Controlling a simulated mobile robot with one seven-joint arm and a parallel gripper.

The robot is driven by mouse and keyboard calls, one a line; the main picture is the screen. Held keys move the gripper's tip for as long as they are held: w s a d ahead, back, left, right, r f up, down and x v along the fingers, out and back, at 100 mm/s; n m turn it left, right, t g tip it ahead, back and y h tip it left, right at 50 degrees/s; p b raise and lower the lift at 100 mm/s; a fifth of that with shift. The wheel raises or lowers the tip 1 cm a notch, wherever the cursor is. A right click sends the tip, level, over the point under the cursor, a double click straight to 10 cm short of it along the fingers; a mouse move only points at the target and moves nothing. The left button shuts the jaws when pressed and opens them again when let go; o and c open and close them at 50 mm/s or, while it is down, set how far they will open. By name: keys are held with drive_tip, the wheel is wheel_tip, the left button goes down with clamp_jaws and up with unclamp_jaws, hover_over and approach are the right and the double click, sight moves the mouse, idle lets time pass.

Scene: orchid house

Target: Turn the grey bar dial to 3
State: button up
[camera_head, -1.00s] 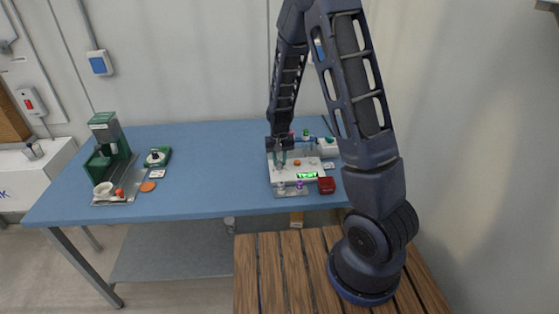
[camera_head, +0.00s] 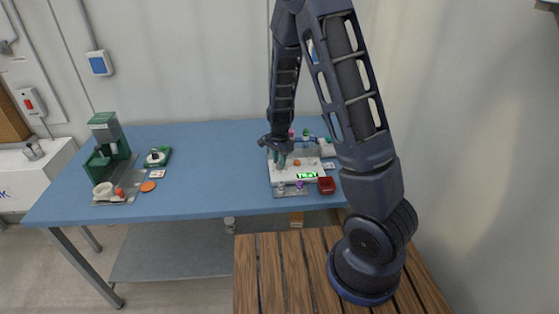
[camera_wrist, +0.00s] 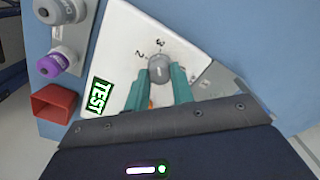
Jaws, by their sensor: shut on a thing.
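The grey bar dial (camera_wrist: 159,66) sits on the white panel (camera_wrist: 122,40) of a small device, with the printed marks "2" and "3" beside it. The "3" is just beyond the dial and the "2" is to its left. My gripper (camera_wrist: 161,77) has its two teal fingers on either side of the dial and is shut on it. The bar is partly hidden between the fingers, and I cannot tell exactly which mark it points to. In the head view my gripper (camera_head: 280,161) is down at the left part of the device.
On the blue table (camera_head: 215,165), a green machine (camera_head: 107,140) stands far left. The middle of the table is clear.

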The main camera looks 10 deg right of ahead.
sight(279, 162)
drive_tip(key=shift+m, duration=0.7)
drive_tip(key=o, duration=1)
drive_tip(key=shift+r, duration=0.15)
wheel_tip(279, 162, up, 11)
drive_tip(key=shift+f, duration=0.2)
